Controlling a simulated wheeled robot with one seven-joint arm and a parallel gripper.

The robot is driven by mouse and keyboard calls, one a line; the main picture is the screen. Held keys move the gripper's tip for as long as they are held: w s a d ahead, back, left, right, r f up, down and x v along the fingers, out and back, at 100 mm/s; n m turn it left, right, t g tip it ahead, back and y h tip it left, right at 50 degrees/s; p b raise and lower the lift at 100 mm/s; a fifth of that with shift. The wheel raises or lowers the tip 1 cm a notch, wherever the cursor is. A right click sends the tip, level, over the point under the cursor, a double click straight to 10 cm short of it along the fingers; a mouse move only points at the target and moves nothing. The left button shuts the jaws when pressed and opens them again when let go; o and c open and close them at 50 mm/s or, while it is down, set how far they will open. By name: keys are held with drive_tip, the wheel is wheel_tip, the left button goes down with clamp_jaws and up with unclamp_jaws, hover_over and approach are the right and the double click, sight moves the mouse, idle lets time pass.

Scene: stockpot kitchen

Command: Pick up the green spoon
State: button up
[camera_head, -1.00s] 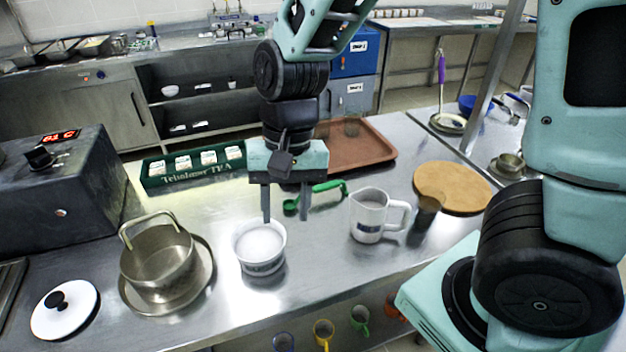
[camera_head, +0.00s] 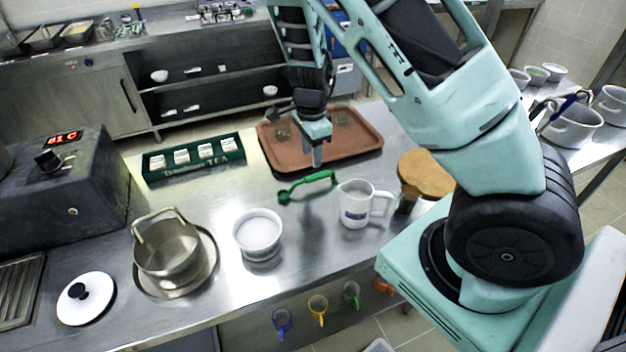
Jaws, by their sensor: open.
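The green spoon (camera_head: 312,183) lies on the steel counter, between the brown tray and the white measuring jug. Its small bowl is at the left and its curved handle runs up to the right. My gripper (camera_head: 317,160) is above the near part of the tray, just behind the spoon in the picture. It points down and is seen edge-on, so one finger mostly covers the other. Its jaws are open with nothing visible between them. The fingers appear apart from the spoon, though the exact height is hard to tell.
The white jug (camera_head: 357,204) stands just in front of the spoon, with a white bowl (camera_head: 258,232) to its left. The brown tray (camera_head: 270,152) lies behind. A green tea box (camera_head: 194,158), a pot (camera_head: 167,250) and a round wooden board (camera_head: 427,172) stand around. Counter left of the spoon is clear.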

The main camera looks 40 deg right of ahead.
sight(313, 176)
wheel_tip(313, 176, down, 4)
drive_tip(key=shift+s+d+f+p, duration=0.1)
drive_tip(key=shift+f+p, duration=0.05)
drive_tip(key=shift+f, duration=1.15)
drive_tip(key=shift+s+f+p, duration=0.1)
drive_tip(key=shift+f+p, duration=0.05)
drive_tip(key=shift+f, duration=1.1)
clamp_jaws()
